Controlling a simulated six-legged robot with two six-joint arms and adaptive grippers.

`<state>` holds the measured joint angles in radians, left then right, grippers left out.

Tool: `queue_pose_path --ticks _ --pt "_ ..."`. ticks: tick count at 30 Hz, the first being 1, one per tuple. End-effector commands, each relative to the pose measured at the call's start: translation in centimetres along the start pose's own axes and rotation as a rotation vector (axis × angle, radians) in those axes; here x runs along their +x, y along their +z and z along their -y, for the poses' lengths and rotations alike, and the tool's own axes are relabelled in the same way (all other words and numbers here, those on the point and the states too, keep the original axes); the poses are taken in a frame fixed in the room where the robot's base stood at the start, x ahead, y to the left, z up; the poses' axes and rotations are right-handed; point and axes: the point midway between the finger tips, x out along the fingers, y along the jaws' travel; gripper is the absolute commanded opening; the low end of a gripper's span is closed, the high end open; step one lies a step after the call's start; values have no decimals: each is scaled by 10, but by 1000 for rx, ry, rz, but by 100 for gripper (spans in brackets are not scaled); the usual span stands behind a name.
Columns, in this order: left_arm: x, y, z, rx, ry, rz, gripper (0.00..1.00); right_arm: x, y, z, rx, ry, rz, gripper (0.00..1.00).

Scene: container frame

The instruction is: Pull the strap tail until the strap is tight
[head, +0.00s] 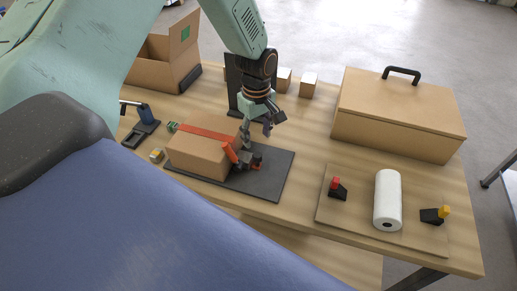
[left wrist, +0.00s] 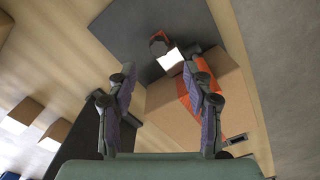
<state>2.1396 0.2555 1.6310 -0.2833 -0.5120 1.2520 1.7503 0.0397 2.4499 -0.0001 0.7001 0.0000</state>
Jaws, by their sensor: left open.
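A cardboard box (head: 200,155) sits on a dark mat (head: 268,184), with an orange-red strap (head: 203,131) running across its top. At the box's right end is a dark buckle (head: 242,163) with a raised orange piece (head: 230,152); I cannot tell which orange part is the strap tail. My left gripper (head: 258,131) is open and empty, just above and behind the buckle end. In the left wrist view, the fingers (left wrist: 159,74) are spread, with the box (left wrist: 222,80) and strap (left wrist: 187,98) partly behind the right finger. My right gripper is not in view.
A closed box with a black handle (head: 395,115) stands at the back right. A board (head: 350,218) with a white roll (head: 387,200) and two small clamps lies at the front right. An open carton (head: 155,68) stands at the back left. A dark upright stand (head: 235,88) is close behind my gripper.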

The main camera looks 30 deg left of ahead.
Motion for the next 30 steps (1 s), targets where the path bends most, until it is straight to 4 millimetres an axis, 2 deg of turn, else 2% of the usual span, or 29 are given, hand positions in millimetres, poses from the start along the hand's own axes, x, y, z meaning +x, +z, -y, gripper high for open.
queue_pose_path --ticks 9,15,26,30 --pt "47 0 0 2 -2 0 51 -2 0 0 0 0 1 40" --pt "69 -1 -2 3 0 0 51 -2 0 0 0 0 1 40" --pt "75 -2 -4 4 2 0 51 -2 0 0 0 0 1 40" --pt "75 -2 -4 3 2 0 41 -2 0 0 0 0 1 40"
